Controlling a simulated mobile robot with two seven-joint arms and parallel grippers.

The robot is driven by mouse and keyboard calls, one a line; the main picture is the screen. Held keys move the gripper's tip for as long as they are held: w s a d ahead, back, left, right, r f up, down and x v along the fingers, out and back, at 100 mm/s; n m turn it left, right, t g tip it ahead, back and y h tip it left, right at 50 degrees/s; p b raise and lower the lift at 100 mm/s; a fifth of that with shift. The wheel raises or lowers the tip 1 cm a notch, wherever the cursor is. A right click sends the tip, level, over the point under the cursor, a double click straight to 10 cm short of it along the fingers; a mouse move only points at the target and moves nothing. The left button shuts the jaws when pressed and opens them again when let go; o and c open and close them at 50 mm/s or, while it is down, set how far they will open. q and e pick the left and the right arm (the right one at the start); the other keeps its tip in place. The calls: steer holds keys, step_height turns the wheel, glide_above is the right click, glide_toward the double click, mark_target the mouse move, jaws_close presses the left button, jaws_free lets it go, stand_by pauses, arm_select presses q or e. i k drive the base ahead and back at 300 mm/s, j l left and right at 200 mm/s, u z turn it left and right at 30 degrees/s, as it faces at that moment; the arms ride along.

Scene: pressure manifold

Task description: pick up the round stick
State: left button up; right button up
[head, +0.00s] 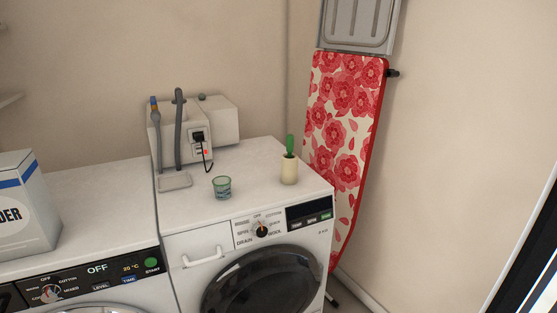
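A green rounded stick-like piece (290,144) stands upright in a cream cylindrical holder (289,169) on the right washing machine's top, near its right edge. Its lower end is hidden in the holder. Two other long thin pieces stand at the back of that top: a grey rod with a bent upper end (178,130) and a grey one with a blue and orange top (157,132). I cannot tell for sure which of these is the round stick. Neither of my grippers is in view.
A green glass (222,187) stands between the holder and a white box-shaped device (216,116) with a black plug and cable. A powder box (23,205) stands on the left washing machine (100,205). A flowered ironing board (341,125) leans behind the right machine (200,205).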

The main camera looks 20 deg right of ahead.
mark_target(290, 138)
steer(key=i+l+u, duration=0.2)
steer(key=l, duration=0.2)
steer(key=l+u, duration=0.2)
steer(key=l, duration=0.25)
steer(key=i+l+u, duration=0.15)
steer(key=l, duration=0.3)
steer(key=l+u, duration=0.2)
steer(key=l, duration=0.25)
steer(key=i, duration=0.05)
